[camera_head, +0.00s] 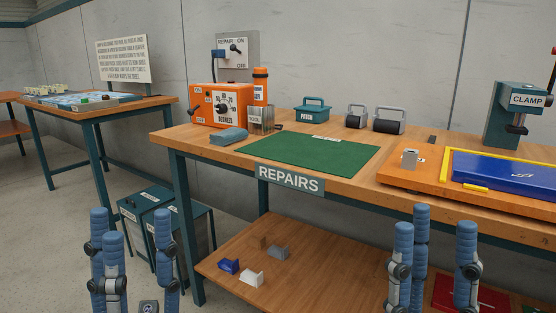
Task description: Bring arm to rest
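My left gripper (133,245) is at the lower left, in front of the repairs table and low beside a teal box. Its blue fingers point up and stand apart, with nothing between them. My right gripper (435,255) is at the lower right, in front of the table's lower shelf. Its fingers also point up, spread apart and empty. Both arms are below the picture's edge and hidden. Neither gripper appears to touch anything.
The repairs table (210,150) holds a green mat (310,158), an orange heater box (217,106), a teal case (312,110), rollers (389,122), a blue sheet (510,175) and a clamp (513,120). Small brackets (250,276) lie on the lower shelf. Teal boxes (150,205) stand at left.

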